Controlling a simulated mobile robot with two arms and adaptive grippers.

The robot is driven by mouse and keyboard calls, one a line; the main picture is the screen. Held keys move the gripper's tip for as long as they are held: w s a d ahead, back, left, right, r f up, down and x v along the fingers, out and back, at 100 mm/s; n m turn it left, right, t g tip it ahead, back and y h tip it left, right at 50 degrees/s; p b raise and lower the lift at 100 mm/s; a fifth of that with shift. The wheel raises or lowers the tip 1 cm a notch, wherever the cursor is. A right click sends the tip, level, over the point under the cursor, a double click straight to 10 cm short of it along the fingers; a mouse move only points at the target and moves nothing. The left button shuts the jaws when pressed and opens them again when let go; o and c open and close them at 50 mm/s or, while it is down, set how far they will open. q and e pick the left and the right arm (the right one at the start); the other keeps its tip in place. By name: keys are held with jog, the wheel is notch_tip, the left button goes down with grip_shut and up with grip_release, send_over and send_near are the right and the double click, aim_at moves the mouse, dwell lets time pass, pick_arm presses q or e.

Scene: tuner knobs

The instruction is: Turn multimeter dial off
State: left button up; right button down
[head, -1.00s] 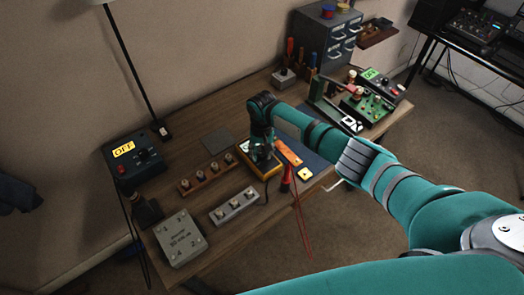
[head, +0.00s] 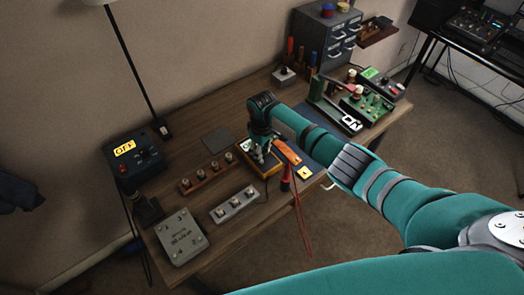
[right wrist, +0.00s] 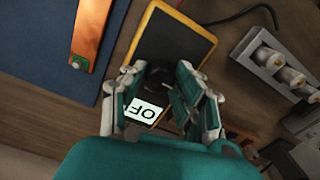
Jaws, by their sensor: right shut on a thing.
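The multimeter (head: 270,173) lies on the wooden table, a dark body with a yellow-orange rim. It also shows in the right wrist view (right wrist: 176,42). My right gripper (head: 259,158) is over it from above, and in the right wrist view its fingers (right wrist: 158,82) are shut on the round black dial (right wrist: 157,74). The fingers partly hide the dial, so its pointer cannot be read. A pale display (right wrist: 145,110) beside the dial shows the letters "OF" upside down; the rest is covered. My left gripper is not in view.
A grey switch strip (head: 235,206), a wooden knob strip (head: 206,178) and a box reading OFF (head: 134,160) stand to the left.

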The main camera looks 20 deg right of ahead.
jog(key=n, duration=0.6)
jog(key=shift+n, duration=0.4)
dwell(0.3)
jog(key=c, duration=1)
grip_release()
notch_tip(320, 180, up, 12)
jog(key=shift+r, duration=0.1)
